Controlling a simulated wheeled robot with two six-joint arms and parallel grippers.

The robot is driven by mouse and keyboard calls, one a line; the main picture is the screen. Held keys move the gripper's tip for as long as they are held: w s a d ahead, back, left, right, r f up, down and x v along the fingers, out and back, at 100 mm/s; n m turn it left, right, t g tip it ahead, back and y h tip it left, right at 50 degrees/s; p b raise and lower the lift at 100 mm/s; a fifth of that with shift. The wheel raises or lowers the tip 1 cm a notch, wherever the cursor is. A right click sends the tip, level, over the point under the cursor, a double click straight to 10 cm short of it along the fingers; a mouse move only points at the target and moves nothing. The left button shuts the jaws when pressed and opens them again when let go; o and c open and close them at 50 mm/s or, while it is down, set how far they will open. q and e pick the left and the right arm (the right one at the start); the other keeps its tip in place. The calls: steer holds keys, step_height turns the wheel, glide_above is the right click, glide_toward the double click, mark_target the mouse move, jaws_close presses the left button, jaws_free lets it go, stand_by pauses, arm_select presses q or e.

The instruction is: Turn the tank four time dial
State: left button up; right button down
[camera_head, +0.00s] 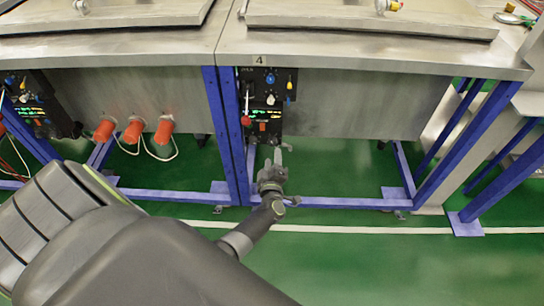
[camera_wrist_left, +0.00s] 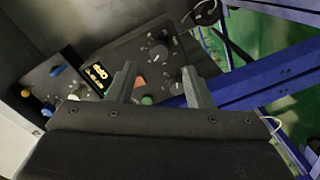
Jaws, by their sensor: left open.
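The black control panel of tank four (camera_head: 265,95) hangs under the table edge marked 4 in the head view. It carries a blue knob, a yellow switch, lit displays and black dials. My left gripper (camera_head: 278,154) is just below the panel, pointing up toward it. In the left wrist view the open fingers of my left gripper (camera_wrist_left: 158,70) are apart and empty in front of the panel (camera_wrist_left: 120,55). Black dials (camera_wrist_left: 159,52) with pale markings show beyond the fingers. Which one is the time dial is too small to read. My right gripper is out of view.
Blue table legs (camera_head: 226,130) stand left of the panel, and a blue lower rail (camera_head: 340,202) runs behind my forearm. Orange plugs (camera_head: 134,130) with white cables are at the left. A second control panel (camera_head: 35,105) is farther left. Green floor is free at the lower right.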

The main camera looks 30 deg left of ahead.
arm_select(q)
steer(key=v, duration=1.1)
steer(key=shift+d, duration=0.2)
steer(key=shift+s, duration=0.1)
steer(key=s+d+f+m+g+h+p, duration=0.2)
steer(key=s+f+m+g+h+p, duration=0.45)
steer(key=s+f+m, duration=0.85)
steer(key=s+a+f+m+g, duration=0.1)
steer(key=s+f+g, duration=0.1)
steer(key=s, duration=0.5)
steer(key=s+a+f+m+g+h, duration=0.1)
steer(key=s+f, duration=0.3)
steer(key=s, duration=0.4)
steer(key=s+a+f+g+p, duration=0.1)
steer(key=s+a+f+g, duration=0.1)
steer(key=s, duration=0.6)
steer(key=shift+a+f+m+g+h, duration=0.25)
steer(key=shift+f+m+g+h, duration=0.25)
steer(key=shift+g, duration=0.55)
